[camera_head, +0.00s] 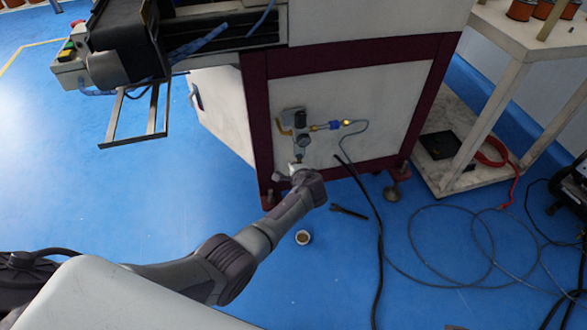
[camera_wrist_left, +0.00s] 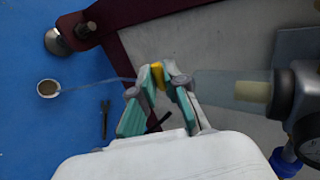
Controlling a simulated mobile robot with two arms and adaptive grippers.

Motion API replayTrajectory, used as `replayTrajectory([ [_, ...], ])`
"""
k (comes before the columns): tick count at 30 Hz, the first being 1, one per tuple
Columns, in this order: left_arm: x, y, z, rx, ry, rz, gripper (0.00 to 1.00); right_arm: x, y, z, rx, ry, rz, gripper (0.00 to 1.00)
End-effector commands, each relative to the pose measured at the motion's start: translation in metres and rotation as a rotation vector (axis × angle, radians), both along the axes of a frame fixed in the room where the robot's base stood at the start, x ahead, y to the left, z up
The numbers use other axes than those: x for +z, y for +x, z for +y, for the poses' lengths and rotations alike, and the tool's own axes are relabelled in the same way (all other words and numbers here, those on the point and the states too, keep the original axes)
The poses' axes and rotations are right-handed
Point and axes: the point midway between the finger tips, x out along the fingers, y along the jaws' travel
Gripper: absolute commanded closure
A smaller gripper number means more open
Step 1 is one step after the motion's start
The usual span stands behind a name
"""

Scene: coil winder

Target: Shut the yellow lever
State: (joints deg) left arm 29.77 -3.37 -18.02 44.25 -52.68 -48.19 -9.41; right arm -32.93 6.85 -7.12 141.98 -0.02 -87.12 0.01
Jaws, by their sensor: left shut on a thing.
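The yellow lever (camera_wrist_left: 158,76) shows in the left wrist view as a small yellow piece between my left fingertips. It lies close to the end of a clear filter bowl (camera_wrist_left: 230,88). My left gripper (camera_wrist_left: 161,80) is shut on the lever, with green-padded fingers on either side. In the head view my left gripper (camera_head: 297,168) is just below the air regulator unit (camera_head: 300,121) on the machine's pale panel. The lever cannot be made out there, and the wrist hides part of that area. My right gripper is not in view.
A small round cup (camera_head: 303,237) and a dark wrench-like tool (camera_head: 349,212) lie on the blue floor. A black cable (camera_head: 376,250) and loose hoses cross the floor to the right. A pale table (camera_head: 505,70) stands at the right. The floor at left is clear.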

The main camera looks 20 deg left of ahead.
Motion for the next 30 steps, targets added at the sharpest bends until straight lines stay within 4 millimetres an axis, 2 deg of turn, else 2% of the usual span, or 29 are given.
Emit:
replayTrajectory([
  [8,-0.0001,-0.0001,-0.0004,-0.001,0.001,0.0,1.0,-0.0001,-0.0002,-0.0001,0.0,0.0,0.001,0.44],
  [9,-0.0001,-0.0001,-0.0004,-0.001,0.001,0.0,0.86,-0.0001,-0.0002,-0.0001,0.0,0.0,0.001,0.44],
  [13,-0.0001,-0.0001,-0.0004,-0.001,0.001,0.0,0.64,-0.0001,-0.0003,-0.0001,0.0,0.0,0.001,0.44],
  [14,0.0,0.0,-0.0004,-0.001,0.001,0.0,0.62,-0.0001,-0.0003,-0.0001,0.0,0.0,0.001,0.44],
  [24,0.002,0.0002,-0.0013,-0.001,0.0,-0.004,0.62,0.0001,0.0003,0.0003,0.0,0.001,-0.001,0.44],
  [30,0.0087,-0.0087,-0.0085,-0.002,-0.001,-0.005,0.62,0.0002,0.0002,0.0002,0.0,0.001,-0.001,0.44],
])
